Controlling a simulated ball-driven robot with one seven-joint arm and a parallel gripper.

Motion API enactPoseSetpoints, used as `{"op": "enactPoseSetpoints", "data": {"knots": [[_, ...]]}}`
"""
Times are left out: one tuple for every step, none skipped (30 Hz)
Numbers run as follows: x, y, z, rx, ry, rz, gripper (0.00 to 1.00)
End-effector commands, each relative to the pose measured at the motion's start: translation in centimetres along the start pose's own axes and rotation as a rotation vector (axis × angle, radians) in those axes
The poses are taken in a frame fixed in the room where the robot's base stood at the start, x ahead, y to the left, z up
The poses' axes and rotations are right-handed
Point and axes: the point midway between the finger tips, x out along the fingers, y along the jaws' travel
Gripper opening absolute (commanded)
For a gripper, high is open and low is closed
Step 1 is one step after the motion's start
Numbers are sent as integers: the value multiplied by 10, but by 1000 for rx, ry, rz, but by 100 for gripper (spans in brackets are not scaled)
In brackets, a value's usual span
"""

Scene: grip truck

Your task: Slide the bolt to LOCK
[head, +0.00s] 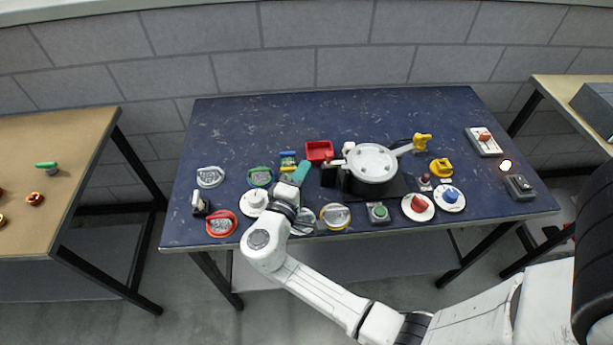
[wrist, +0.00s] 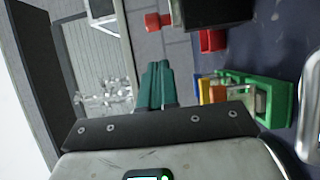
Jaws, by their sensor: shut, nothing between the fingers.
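A small block with green, yellow and blue parts (head: 288,162) sits on the blue table, left of the red tray. It looks like the bolt, but its lettering is too small to read. In the wrist view a green base with a metal piece and yellow and orange parts (wrist: 255,97) shows right of the fingers, probably the same thing. My gripper (head: 301,172) has teal fingers, shut and empty, just right of and near the block. In the wrist view the gripper's fingertips (wrist: 158,66) are together and apart from the green base. The bolt's position cannot be told.
Round dials, including a red-rimmed one (head: 221,223), and a green button box (head: 378,212) line the front edge. The table's back half is clear.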

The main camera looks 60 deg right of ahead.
Motion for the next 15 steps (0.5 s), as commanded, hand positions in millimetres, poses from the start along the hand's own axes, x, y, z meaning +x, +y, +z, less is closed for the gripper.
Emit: {"op": "enactPoseSetpoints", "data": {"knots": [[-13, -3, 0, -1, 6, 1, 0], [-20, -3, 0, 0, 8, 1, 0], [-28, -3, 0, -1, 7, 0, 0], [-34, -3, 0, 0, 8, 0, 0], [-40, -3, 0, 0, 7, 0, 0], [-48, -3, 0, -1, 7, 0, 0], [-54, -3, 0, -1, 8, -1, 0], [-60, -3, 0, -1, 8, 0, 0], [-66, -3, 0, 0, 7, 0, 0], [-71, -2, 0, 0, 7, 0, 0], [-76, -2, 0, 0, 8, -1, 0], [-82, -2, 0, 0, 7, 0, 0], [-85, -2, 0, -1, 6, 0, 0], [-88, -2, 0, -1, 5, 0, 0], [-92, -1, 0, -1, 5, 0, 0]]}}
